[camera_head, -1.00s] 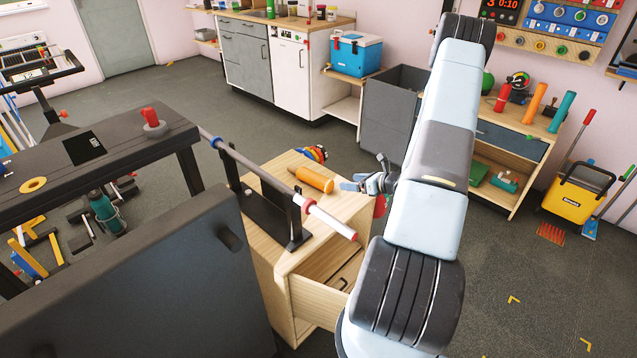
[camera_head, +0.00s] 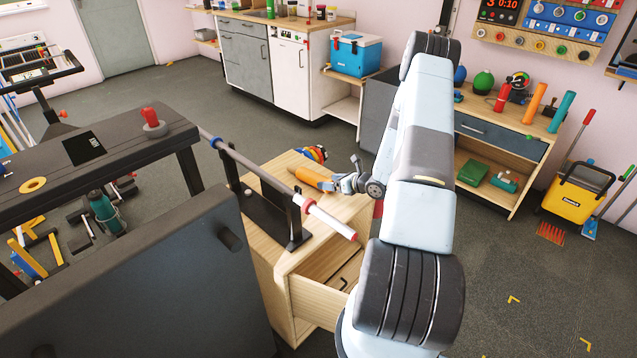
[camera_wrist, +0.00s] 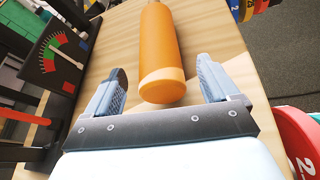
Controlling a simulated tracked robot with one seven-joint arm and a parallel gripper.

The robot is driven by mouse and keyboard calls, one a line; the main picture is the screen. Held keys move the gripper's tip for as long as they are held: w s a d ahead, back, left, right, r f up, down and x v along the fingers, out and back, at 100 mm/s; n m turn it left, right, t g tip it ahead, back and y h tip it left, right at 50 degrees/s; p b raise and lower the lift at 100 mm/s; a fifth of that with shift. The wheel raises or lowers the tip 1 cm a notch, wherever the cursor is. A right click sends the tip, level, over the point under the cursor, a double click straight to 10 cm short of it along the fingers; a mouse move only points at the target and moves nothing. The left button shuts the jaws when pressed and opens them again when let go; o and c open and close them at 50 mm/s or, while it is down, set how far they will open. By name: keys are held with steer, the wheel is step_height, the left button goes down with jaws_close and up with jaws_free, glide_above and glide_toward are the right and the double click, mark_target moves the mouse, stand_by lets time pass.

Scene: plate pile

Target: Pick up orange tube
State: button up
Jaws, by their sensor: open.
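An orange tube (camera_head: 312,178) lies on its side on the wooden cabinet top. In the wrist view the tube (camera_wrist: 162,45) points away from me, its paler near end just ahead of my gripper's palm. My gripper (camera_wrist: 161,72) is open, with one finger on each side of the tube's near end and a gap to both. In the head view my gripper (camera_head: 338,183) is at the tube's right end, partly hidden by my arm. A second orange tube (camera_head: 534,104) stands on the back right bench.
A black stand (camera_head: 265,205) holding a metal bar (camera_head: 270,183) is left of the lying tube. Coloured rings (camera_head: 313,153) are behind it. Red and green plates (camera_wrist: 297,140) are right in the wrist view. An open drawer (camera_head: 325,285) juts out below.

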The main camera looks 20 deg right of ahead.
mark_target(315, 180)
steer(key=x, duration=0.3)
steer(key=shift+w+a+f, duration=0.1)
steer(key=shift+w+f, duration=0.05)
steer(key=shift+w, duration=0.05)
steer(key=c, duration=1.3)
steer(key=shift+c, duration=0.2)
